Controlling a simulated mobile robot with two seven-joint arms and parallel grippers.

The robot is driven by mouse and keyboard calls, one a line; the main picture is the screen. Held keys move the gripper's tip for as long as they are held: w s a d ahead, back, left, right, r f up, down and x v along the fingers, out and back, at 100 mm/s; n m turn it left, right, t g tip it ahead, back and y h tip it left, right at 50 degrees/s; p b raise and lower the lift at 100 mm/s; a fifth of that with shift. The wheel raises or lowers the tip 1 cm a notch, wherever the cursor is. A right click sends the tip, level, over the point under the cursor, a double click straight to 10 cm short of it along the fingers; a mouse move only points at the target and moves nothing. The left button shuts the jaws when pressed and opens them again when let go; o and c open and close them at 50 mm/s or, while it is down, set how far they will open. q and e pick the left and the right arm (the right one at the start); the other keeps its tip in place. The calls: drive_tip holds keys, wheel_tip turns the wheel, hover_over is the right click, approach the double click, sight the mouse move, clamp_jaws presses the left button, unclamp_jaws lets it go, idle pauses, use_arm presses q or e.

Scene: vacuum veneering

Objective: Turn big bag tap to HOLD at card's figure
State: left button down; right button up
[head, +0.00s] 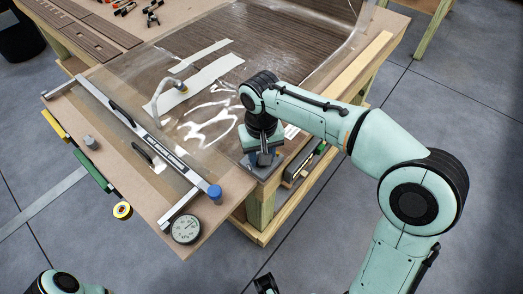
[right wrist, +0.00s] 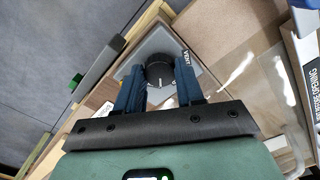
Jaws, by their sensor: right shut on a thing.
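The tap is a black round knob (right wrist: 159,70) with a short white mark, on a grey plate (right wrist: 146,48) at the table corner. The plate's VENT label lies right of the knob in the right wrist view; I see no HOLD label there. My right gripper (right wrist: 160,88) is shut on the knob, one blue finger on either side. In the head view, my right gripper (head: 263,157) points down over the plate (head: 270,170) and hides the knob. A round dial gauge (head: 186,229) lies at the near table corner; its reading is too small to tell. My left gripper is not identifiable.
The clear bag (head: 135,75) covers a brown veneered panel (head: 285,40). A clamping bar (head: 135,125) crosses its near end. A hose (head: 162,92) rises from the bag.

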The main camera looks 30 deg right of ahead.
drive_tip(key=n+p, duration=0.2)
drive_tip(key=n, duration=0.1)
drive_tip(key=shift+r+n, duration=0.1)
drive_tip(key=shift+n, duration=0.2)
use_arm(q)
drive_tip(key=r, duration=0.2)
drive_tip(key=w+r+p, duration=0.1)
drive_tip(key=r, duration=0.1)
drive_tip(key=shift+p, duration=0.3)
use_arm(e)
drive_tip(key=n, duration=0.4)
use_arm(q)
drive_tip(key=shift+r, duration=0.1)
use_arm(e)
drive_tip(key=shift+n, duration=0.4)
drive_tip(key=o, duration=1)
drive_tip(key=shift+o, duration=0.2)
use_arm(q)
drive_tip(key=r+p, duration=0.1)
drive_tip(key=w+r+p, duration=0.1)
drive_tip(key=shift+w+r+p, duration=0.15)
drive_tip(key=shift+r+p, duration=0.2)
drive_tip(key=shift+r, duration=0.05)
use_arm(e)
wheel_tip(320, 180, up, 13)
drive_tip(key=shift+r, duration=0.15)
